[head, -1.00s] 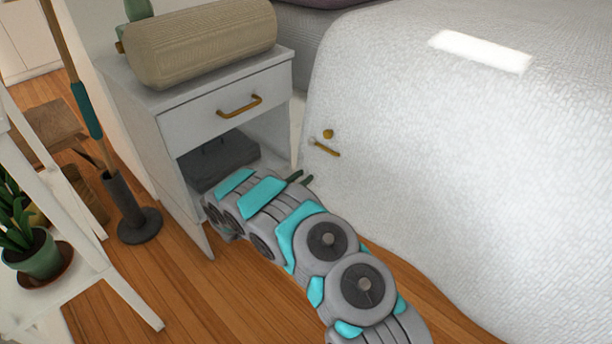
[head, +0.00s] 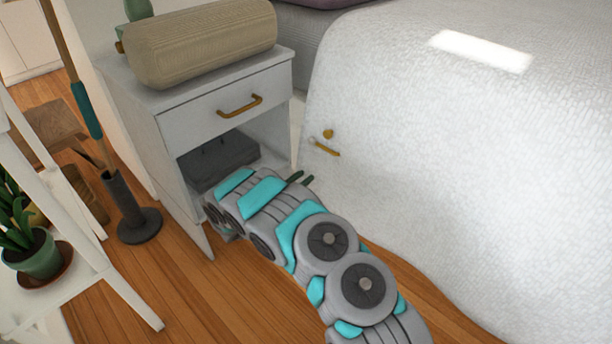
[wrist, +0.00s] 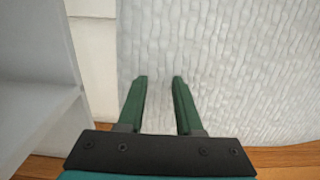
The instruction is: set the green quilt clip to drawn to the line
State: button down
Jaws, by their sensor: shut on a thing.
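The white textured quilt (head: 430,150) hangs down the bed's side. It also fills much of the wrist view (wrist: 230,60). My gripper (head: 300,178) is low by the quilt's left edge, beside the nightstand's open front. In the wrist view, its two dark green fingers (wrist: 160,80) stand a little apart, with white quilt between and beyond their tips. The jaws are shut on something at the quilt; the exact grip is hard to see. I cannot make out a separate green clip. A small gold knob (head: 328,134) and gold bar (head: 326,149) show on the quilt above my gripper.
A white nightstand (head: 215,110) stands close left of my gripper, with a tan bolster-shaped object (head: 200,42) on top and a dark folded item (head: 220,160) in its opening. A plant stand (head: 90,260) is at left. Wooden floor is free in front.

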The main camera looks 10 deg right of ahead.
jog(key=s+d, duration=0.3)
jog(key=s, duration=0.2)
jog(key=shift+d, duration=0.35)
jog(key=shift+f, duration=0.1)
jog(key=c, duration=0.6)
grip_release()
jog(key=shift+s, duration=0.1)
jog(key=shift+o, duration=0.2)
jog(key=v, duration=0.7)
jog(key=shift+s+a+p, duration=0.2)
jog(key=shift+a+p, duration=0.1)
jog(key=shift+a, duration=0.05)
